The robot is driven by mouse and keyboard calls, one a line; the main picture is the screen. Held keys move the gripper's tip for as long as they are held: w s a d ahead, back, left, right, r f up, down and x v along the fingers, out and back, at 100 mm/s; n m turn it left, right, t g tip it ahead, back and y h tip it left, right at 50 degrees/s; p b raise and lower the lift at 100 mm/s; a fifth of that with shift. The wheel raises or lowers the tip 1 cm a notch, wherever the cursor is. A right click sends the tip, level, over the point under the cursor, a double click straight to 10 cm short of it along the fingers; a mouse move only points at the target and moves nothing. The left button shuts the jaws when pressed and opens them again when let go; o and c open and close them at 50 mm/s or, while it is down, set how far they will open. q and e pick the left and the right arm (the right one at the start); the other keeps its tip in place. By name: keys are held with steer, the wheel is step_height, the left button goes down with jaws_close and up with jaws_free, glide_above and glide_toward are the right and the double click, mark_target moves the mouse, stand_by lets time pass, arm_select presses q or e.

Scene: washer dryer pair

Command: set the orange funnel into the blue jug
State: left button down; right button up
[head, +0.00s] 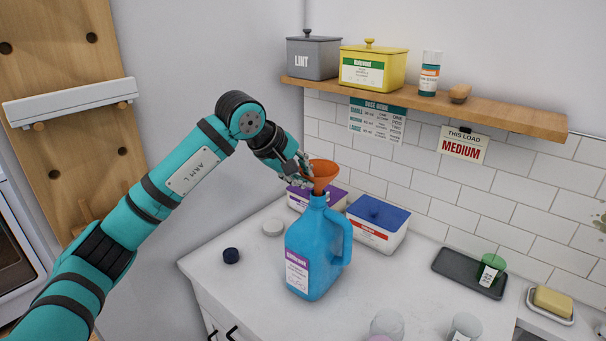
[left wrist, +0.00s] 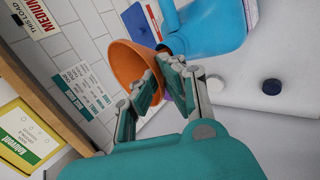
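The blue jug (head: 312,255) stands upright on the white counter, its handle to the right. Its shoulder and neck also show in the left wrist view (left wrist: 215,28). The orange funnel (head: 321,172) is upright, wide end up, directly over the jug's mouth; it also shows in the left wrist view (left wrist: 128,68). My right gripper is not in view.
A blue-lidded tub (head: 378,230) and a purple box (head: 298,199) stand behind the jug. A dark cap (head: 231,256) and a pale lid (head: 273,228) lie left of it. A dark tray (head: 455,272) is at right. A wooden shelf (head: 500,112) overhangs the back.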

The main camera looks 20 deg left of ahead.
arm_select(q)
steer(key=shift+f+b, duration=0.55)
steer(key=shift+f, duration=0.2)
steer(key=c, duration=1.4)
jaws_free()
